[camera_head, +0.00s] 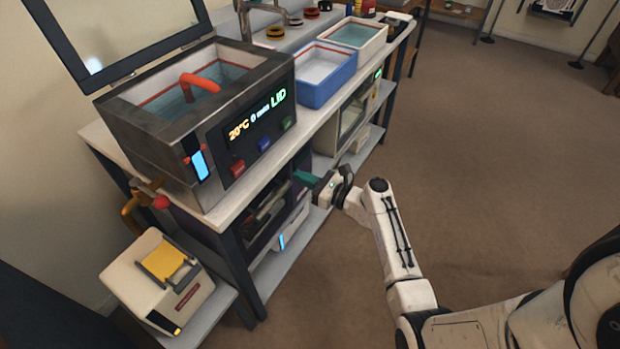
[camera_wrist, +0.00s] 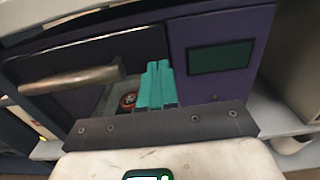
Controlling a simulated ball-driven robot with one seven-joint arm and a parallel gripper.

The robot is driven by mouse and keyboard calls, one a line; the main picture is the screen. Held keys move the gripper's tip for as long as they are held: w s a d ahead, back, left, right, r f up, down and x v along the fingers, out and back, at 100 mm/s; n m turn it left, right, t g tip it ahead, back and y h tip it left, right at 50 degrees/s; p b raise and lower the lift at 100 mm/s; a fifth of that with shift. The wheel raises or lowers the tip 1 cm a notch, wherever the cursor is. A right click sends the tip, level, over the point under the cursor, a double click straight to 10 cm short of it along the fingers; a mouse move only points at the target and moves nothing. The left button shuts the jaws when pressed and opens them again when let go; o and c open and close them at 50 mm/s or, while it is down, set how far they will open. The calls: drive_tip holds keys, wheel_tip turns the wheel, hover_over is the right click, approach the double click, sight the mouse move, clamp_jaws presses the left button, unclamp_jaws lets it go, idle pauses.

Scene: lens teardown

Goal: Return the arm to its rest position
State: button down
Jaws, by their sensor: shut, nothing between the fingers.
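My gripper (camera_head: 306,178) is at the end of my white arm, in front of the lower shelf of the bench in the head view. Its teal fingers also show in the wrist view (camera_wrist: 157,84), pressed together with nothing between them. In the wrist view a purple cabinet (camera_wrist: 225,28) with a dark screen stands just beyond the fingers. A grey bar-like handle (camera_wrist: 70,80) lies to the left of the fingers. I cannot tell whether the fingers touch the cabinet.
The bench (camera_head: 240,212) carries a metal bath (camera_head: 150,150) with a lit "20°C" and "LID" panel, a blue tray (camera_head: 322,95) and a white tray (camera_head: 373,49). A white machine with a yellow top (camera_head: 135,280) stands at lower left. The brown floor (camera_head: 500,150) to the right is open.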

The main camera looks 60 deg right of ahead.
drive_tip(key=s, duration=0.8)
drive_tip(key=shift+d, duration=0.2)
drive_tip(key=shift+s, duration=0.1)
